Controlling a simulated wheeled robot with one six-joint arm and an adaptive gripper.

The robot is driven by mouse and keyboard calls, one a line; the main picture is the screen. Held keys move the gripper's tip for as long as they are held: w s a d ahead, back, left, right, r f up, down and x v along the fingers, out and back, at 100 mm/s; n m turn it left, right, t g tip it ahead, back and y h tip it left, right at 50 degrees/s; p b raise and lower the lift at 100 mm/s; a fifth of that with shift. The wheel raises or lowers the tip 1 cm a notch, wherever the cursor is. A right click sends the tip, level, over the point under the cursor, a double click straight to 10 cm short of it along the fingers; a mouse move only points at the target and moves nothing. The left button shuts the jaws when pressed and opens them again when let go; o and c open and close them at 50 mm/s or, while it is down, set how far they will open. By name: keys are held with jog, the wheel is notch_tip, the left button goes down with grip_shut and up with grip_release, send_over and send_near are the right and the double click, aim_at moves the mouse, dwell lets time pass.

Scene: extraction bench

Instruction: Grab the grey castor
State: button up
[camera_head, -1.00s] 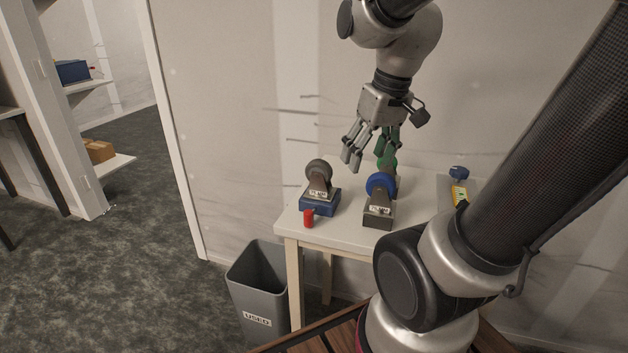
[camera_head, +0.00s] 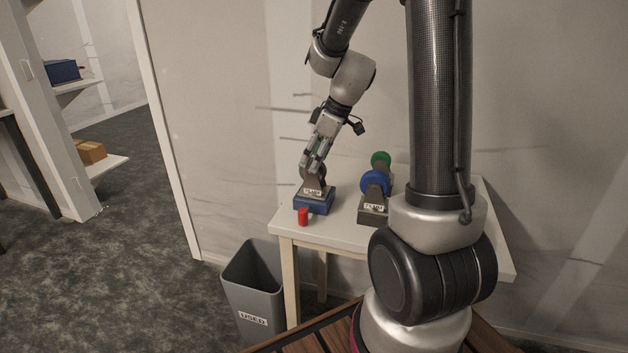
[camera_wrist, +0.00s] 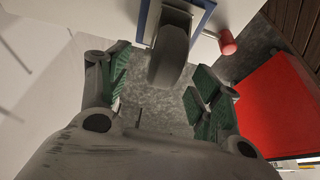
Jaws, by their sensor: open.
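The grey castor (camera_head: 321,176) stands on a blue block with a label (camera_head: 314,205) at the left of the white table. In the wrist view the grey castor wheel (camera_wrist: 170,55) sits between and ahead of the open fingers. My gripper (camera_head: 312,166) is at the castor, partly covering it in the head view. In the wrist view my gripper (camera_wrist: 158,95) has its two fingers apart, one on each side of the wheel, with gaps visible. I cannot tell whether either finger touches it.
A blue wheel (camera_head: 375,183) and a green wheel (camera_head: 381,159) stand to the right.

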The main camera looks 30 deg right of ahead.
aim_at(314, 182)
jog(key=x, duration=0.5)
jog(key=shift+s+f, duration=0.2)
jog(key=shift+s, duration=0.05)
jog(key=c, duration=1.3)
jog(key=shift+r, duration=0.1)
